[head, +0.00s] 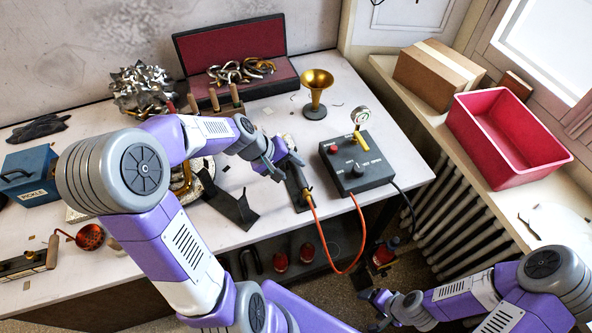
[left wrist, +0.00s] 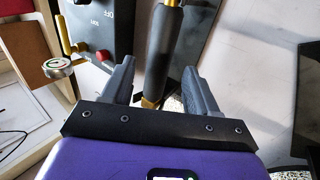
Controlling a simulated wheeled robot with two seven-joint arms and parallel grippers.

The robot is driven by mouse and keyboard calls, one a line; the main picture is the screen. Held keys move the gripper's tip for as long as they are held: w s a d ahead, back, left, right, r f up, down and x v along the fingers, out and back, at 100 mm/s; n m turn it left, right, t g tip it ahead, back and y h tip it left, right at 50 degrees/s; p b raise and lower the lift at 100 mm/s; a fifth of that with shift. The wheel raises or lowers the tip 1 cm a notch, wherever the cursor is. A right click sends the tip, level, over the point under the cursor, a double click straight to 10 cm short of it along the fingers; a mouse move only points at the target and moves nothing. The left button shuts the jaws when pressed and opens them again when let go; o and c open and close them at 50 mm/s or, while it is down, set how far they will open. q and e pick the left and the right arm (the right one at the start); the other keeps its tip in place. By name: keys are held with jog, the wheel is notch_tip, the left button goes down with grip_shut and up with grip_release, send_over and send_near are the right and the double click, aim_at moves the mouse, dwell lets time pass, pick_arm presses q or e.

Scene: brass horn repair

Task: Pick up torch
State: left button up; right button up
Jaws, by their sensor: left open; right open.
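The torch (head: 297,178) has a black handle with brass ends and an orange hose, and rests on a dark stand on the workbench. My left gripper (head: 281,167) is open at the torch, partly covering it in the head view. In the left wrist view the torch handle (left wrist: 162,48) runs between the two spread fingers of my left gripper (left wrist: 156,72), with gaps visible on both sides. My right gripper (head: 373,308) is open and empty, low at the lower right, away from the bench.
A dark control box (head: 356,163) with a gauge stands just right of the torch. A brass bell (head: 316,92) stands behind it. An empty dark stand (head: 234,208) is to the left. The orange hose (head: 319,244) hangs over the bench's front edge. A red bin (head: 510,137) sits on the sill.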

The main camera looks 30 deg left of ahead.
aim_at(294, 170)
pick_arm(q)
jog(key=b+x, duration=0.1)
jog(key=x, duration=0.3)
jog(key=shift+d, duration=0.1)
jog(key=c, duration=1)
